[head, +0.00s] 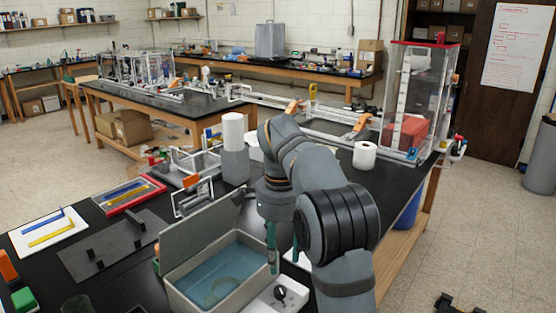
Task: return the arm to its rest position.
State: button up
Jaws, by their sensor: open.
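My arm (340,215) reaches in from the bottom right, arches over the black bench and bends down at the wrist. My gripper (284,258) points down with its two fingers apart. I see nothing between the fingers. In this view it is beside the right wall of an open grey box (204,235) holding bluish liquid, and above a white device with a dark knob (280,292). The height of the fingertips above these is hard to tell.
A raised grey lid stands at the box's back left. A white cylinder on a grey base (235,165), a paper roll (364,155), a red-rimmed tray (128,194) and a dark plate with blocks (107,250) share the bench (330,172). A tall clear case (418,100) stands behind.

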aim_at(280, 288)
notch_tip(280, 288, down, 11)
jog(key=shift+f, duration=0.2)
jog(key=shift+r, duration=0.1)
dwell(0.5)
